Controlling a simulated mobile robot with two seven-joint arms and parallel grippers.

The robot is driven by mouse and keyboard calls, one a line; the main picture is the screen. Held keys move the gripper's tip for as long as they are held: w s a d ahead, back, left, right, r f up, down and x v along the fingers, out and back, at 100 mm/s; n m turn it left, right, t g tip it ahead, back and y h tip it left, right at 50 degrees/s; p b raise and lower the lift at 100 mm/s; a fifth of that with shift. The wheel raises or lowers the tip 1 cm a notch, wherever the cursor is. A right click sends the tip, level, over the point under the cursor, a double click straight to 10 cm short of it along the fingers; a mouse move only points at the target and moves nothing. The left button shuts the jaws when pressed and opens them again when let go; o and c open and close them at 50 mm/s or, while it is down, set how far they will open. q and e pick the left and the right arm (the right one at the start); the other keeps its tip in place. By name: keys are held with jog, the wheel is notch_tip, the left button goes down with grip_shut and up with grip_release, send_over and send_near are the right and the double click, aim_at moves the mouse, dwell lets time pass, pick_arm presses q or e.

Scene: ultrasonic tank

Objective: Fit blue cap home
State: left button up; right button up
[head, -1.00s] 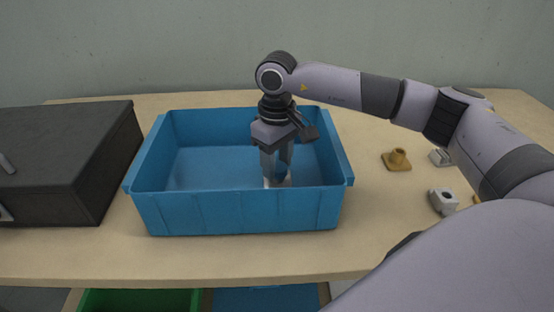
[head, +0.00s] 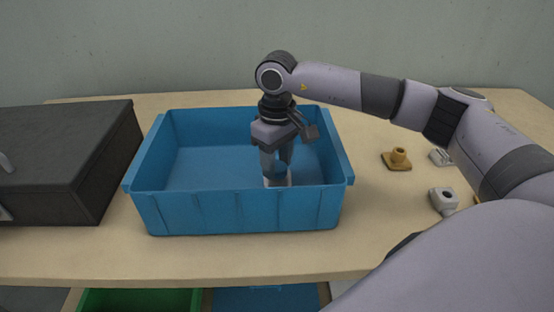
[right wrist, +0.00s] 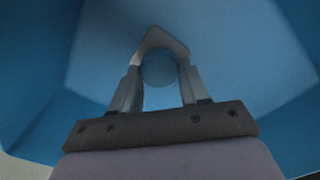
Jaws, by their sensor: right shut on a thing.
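My right gripper (head: 277,172) points down inside the blue tub (head: 240,212). In the right wrist view it is shut on the round blue cap (right wrist: 159,69), which sits between the two fingertips. A pale grey-white part (right wrist: 161,38) with a pointed edge shows just beyond the cap; a bit of it also shows below the fingers in the head view. The cap appears over or against this part, but I cannot tell whether it is seated. The tub's front wall hides the lower part of both in the head view. My left gripper is not in view.
A dark grey case (head: 65,160) stands left of the tub. To the right on the wooden table (head: 380,240) are a tan flanged piece (head: 397,160) and a white block with a hole (head: 443,201), with another pale piece (head: 439,156) partly behind my arm.

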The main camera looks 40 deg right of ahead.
aim_at(277, 166)
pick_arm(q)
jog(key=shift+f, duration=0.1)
pick_arm(e)
jog(key=shift+f, duration=0.1)
jog(key=o, duration=1.1)
notch_tip(277, 166, up, 6)
jog(key=shift+r, duration=0.6)
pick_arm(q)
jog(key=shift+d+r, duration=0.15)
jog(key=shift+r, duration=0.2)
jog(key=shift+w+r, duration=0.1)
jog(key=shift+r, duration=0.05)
